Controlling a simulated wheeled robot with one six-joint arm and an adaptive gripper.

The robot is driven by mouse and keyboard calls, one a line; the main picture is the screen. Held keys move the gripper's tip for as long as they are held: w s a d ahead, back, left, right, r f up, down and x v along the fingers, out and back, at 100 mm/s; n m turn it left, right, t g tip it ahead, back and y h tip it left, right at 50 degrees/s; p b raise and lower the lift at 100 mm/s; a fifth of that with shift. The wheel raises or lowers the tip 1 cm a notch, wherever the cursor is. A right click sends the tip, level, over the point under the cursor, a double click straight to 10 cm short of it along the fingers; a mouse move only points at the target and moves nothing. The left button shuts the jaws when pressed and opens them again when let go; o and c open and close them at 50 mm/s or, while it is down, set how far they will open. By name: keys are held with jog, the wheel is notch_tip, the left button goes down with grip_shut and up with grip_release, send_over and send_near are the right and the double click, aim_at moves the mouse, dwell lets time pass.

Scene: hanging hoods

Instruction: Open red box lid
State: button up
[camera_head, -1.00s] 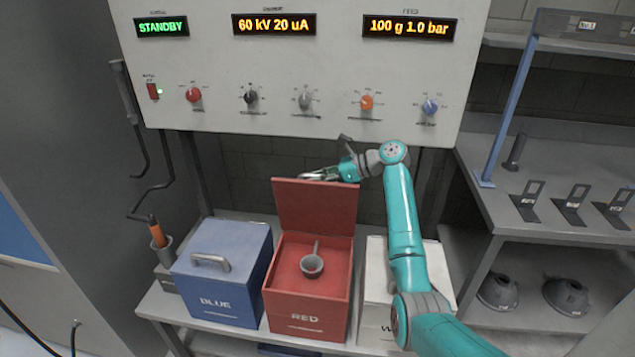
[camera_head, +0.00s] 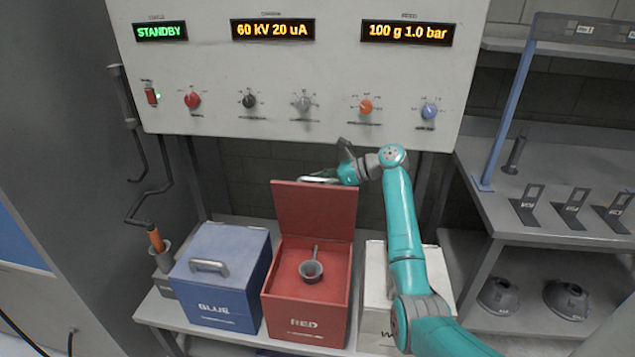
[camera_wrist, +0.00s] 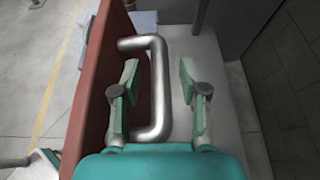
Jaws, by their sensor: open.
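The red box (camera_head: 303,321) stands on the bench between a blue and a white box. Its lid (camera_head: 314,213) is swung up and stands about upright at the back of the box. A grey scoop or cup with a handle (camera_head: 311,270) lies in the red interior. My gripper (camera_wrist: 158,80) is open behind the lid's top edge. In the wrist view, the lid's metal handle (camera_wrist: 157,95) lies between its two fingers, with gaps visible on both sides. In the head view the fingers are mostly hidden behind the lid.
The closed blue box (camera_head: 215,306) stands to the left, with a handle on its lid. The white box (camera_head: 376,290) is to the right, partly behind my arm. A control panel (camera_head: 300,80) hangs above. A shelf (camera_head: 560,190) stands at the right.

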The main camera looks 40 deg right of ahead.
jog(key=v, duration=1.2)
dwell(0.4)
